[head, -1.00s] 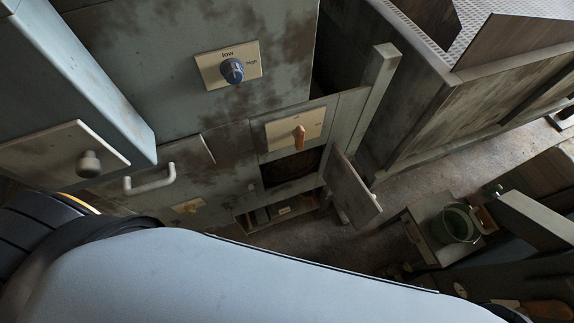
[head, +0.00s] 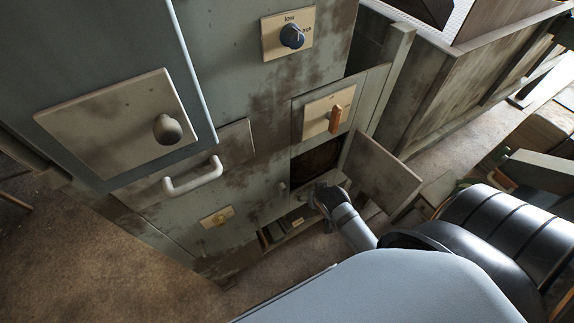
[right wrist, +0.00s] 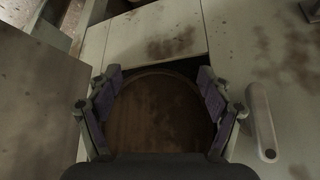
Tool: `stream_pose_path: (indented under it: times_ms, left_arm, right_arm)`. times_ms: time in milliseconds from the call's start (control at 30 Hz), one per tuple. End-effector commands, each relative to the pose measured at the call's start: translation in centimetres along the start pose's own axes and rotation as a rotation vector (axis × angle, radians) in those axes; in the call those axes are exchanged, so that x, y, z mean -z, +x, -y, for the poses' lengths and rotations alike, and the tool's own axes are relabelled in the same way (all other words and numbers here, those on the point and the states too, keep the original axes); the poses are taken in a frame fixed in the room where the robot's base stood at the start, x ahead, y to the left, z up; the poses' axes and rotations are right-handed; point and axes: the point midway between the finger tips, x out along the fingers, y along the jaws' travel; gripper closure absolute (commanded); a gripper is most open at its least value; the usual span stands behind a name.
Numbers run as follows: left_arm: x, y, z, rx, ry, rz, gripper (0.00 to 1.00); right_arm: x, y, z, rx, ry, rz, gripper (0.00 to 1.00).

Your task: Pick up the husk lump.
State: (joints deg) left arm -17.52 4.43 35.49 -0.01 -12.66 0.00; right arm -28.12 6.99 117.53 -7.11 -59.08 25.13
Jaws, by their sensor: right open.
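My right gripper (head: 322,194) is open at the lower edge of a square opening (head: 318,158) in the grey-green machine. In the right wrist view its two fingers (right wrist: 155,84) stand apart, on either side of a dark brown round shape (right wrist: 160,115) with a thin rim. I cannot tell whether this shape is the husk lump or part of the opening's inside. No husk lump can be made out for certain in the head view; the opening is dark inside. My left gripper is not in view.
An open hatch door (head: 383,171) stands to the right of the opening. A plate with an orange lever (head: 334,119) is above it, and a low open compartment (head: 288,226) is below. A pale handle (right wrist: 261,124) sits close beside the right gripper.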

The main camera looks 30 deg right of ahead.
Motion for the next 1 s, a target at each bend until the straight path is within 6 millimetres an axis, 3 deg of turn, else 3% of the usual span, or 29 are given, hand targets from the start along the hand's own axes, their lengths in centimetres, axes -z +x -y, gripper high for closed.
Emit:
stream_pose_path:
  times_ms: [167, 400, 667, 767, 867, 1000]
  left_arm:
    - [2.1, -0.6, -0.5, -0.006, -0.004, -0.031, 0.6]
    - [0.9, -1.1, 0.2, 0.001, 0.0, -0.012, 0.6]
    - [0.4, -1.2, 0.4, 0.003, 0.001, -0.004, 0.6]
    - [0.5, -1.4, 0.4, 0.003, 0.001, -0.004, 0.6]
    - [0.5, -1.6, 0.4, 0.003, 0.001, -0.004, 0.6]
    - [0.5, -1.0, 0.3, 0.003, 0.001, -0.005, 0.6]
  right_arm:
    - [2.5, 1.2, 0.0, 0.0, -0.002, -0.004, 0.2]
    - [6.6, 4.0, 0.0, 0.001, -0.001, -0.002, 0.2]
    - [7.6, 4.9, 0.0, 0.001, -0.002, -0.001, 0.2]
    - [8.8, 5.5, 0.1, 0.001, -0.001, -0.003, 0.2]
    - [10.5, 6.5, 0.1, 0.002, -0.001, -0.003, 0.2]
    - [10.1, 9.0, 0.1, 0.001, -0.001, 0.001, 0.2]
